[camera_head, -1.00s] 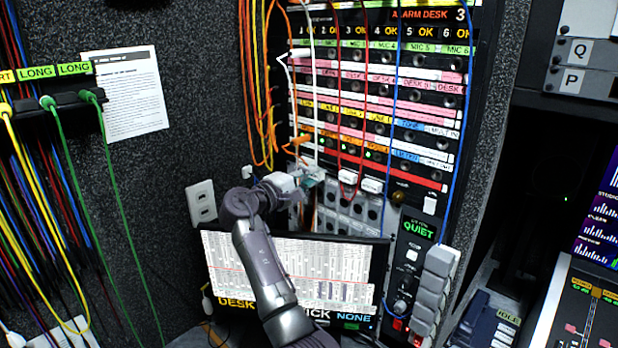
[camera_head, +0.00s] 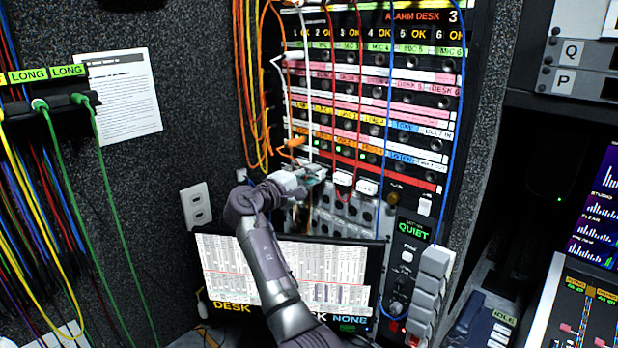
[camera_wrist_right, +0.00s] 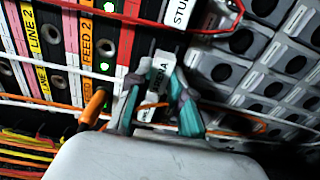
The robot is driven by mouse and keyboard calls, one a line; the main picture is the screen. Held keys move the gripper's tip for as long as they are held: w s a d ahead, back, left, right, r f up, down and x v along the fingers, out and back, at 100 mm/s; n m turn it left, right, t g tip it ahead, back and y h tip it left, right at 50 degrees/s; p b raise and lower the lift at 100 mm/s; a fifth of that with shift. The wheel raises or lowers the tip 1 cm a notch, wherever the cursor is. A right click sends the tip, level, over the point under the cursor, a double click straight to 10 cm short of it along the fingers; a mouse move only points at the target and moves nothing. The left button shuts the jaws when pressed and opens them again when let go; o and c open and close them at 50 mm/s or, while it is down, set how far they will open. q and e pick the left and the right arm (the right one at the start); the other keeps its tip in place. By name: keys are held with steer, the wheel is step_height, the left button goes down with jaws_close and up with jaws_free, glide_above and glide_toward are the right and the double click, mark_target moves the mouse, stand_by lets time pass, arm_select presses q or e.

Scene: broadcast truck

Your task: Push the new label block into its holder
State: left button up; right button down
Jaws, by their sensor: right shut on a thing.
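My right gripper (camera_head: 312,173) reaches the lower part of the patch panel, just below its red strip. In the right wrist view, its teal-padded fingers (camera_wrist_right: 162,112) are shut on a small white label block (camera_wrist_right: 157,80) with dark lettering, only partly readable. The block's far end is close to the panel face; I cannot tell whether it touches or sits in a holder. The block's holder is hidden or not distinct here. My left gripper is not in view.
Grey sockets (camera_wrist_right: 262,60) fill the panel's lower part.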

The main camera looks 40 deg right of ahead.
steer(key=shift+d, duration=0.5)
steer(key=shift+w+d, duration=0.1)
steer(key=shift+d, duration=0.15)
steer(key=c, duration=1)
jaws_free()
steer(key=shift+o, duration=0.2)
steer(key=s+a, duration=0.1)
steer(key=a, duration=1.1)
